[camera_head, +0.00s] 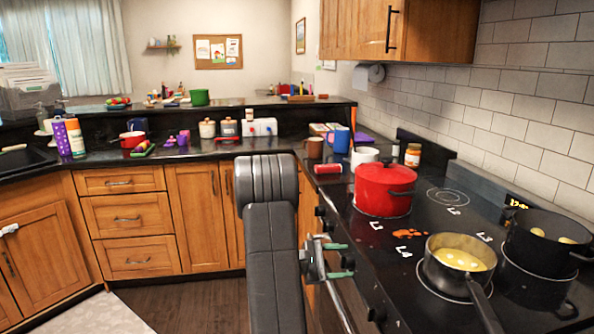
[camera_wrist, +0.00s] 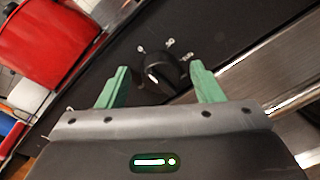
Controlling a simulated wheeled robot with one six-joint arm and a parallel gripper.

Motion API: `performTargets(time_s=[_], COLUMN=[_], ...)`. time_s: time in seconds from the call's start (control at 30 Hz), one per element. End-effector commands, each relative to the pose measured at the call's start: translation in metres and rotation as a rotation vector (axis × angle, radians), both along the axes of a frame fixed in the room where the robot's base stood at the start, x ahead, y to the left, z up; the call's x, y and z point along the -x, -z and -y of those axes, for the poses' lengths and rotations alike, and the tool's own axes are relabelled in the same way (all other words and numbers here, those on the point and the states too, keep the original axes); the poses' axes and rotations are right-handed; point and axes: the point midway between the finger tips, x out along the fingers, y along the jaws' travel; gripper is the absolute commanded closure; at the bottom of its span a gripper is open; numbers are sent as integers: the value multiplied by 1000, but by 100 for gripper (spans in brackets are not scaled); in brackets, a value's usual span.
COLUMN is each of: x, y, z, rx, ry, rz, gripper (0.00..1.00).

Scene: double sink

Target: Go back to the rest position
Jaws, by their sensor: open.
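My gripper (camera_head: 343,260) is at the front edge of the stove, in the lower middle of the head view. Its two green fingers point right, towards the stove's front panel. In the wrist view the gripper (camera_wrist: 159,72) is open, with its fingers apart. A black stove knob (camera_wrist: 160,72) with a white mark shows between and beyond the fingertips. I cannot tell whether the fingers touch it. Nothing is held. My dark arm rises in front of the cabinets and hides part of them.
A dark pot (camera_head: 546,243) is at right. Mugs and jars line the counter. Open floor (camera_head: 190,297) lies left of my arm.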

Motion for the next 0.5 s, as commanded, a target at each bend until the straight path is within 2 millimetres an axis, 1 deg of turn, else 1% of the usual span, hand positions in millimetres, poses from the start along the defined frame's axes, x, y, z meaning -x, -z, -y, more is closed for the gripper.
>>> performTargets(time_s=[0.03, 0.5], x=[1, 3], y=[4, 4], z=[0, 1], rx=[-8, -86], ry=[0, 0], rz=[42, 437], gripper=[40, 40])
